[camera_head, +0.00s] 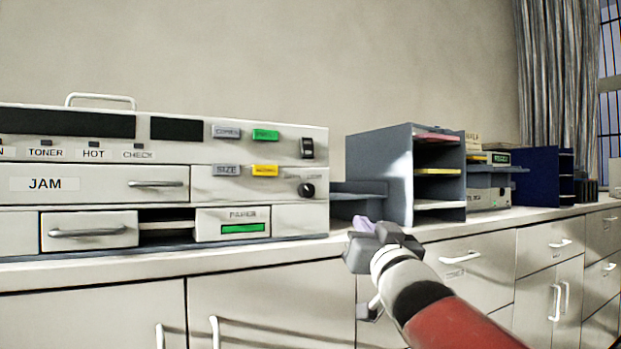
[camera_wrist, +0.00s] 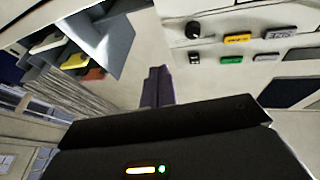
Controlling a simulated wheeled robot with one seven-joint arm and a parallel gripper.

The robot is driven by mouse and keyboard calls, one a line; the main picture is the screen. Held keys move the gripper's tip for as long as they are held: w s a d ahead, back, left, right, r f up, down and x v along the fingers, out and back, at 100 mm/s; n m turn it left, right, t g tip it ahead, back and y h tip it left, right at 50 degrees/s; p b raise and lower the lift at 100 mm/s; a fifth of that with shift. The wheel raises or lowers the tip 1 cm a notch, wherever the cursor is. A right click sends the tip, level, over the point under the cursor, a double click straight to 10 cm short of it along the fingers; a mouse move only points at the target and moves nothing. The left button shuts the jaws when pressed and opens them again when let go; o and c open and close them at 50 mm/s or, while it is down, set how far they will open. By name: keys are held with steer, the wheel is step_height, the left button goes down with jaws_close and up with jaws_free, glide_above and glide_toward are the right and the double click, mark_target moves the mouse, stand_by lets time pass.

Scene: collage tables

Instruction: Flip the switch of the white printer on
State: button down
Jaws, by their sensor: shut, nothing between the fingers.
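The white printer (camera_head: 100,157) stands on the counter at the left of the head view, and part of its front shows in the wrist view (camera_wrist: 225,16). Its small black switch (camera_head: 307,148) is at the upper right of the front, above a round black knob (camera_head: 307,190). In the wrist view the picture is turned over, so the switch (camera_wrist: 195,58) appears below the knob (camera_wrist: 193,29). My gripper (camera_head: 366,226) is to the right of the printer, lower than the switch and apart from it. Its purple fingers (camera_wrist: 157,88) are together and empty.
Yellow (camera_head: 265,170) and green (camera_head: 265,134) buttons sit left of the switch and knob. A grey paper organizer (camera_head: 396,170) stands behind my gripper, right of the printer. White cabinets (camera_head: 95,310) run below the counter. The space before the printer's front is clear.

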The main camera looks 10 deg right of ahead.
step_height(320, 180, up, 6)
steer(key=a+n+t+y, duration=0.2)
steer(key=n+y, duration=0.2)
steer(key=y, duration=0.3)
steer(key=shift+w+r+n, duration=0.25)
steer(key=shift+n, duration=0.05)
steer(key=shift+a, duration=0.15)
steer(key=p, duration=0.3)
glide_toward(309, 152)
step_height(309, 152, up, 4)
steer(key=w, duration=0.2)
steer(key=w+a, duration=0.1)
steer(key=shift+w+f, duration=0.1)
steer(key=shift+w, duration=0.3)
steer(key=shift+w+a+f, duration=0.1)
steer(key=shift+w+a, duration=0.1)
steer(key=shift+w, duration=0.1)
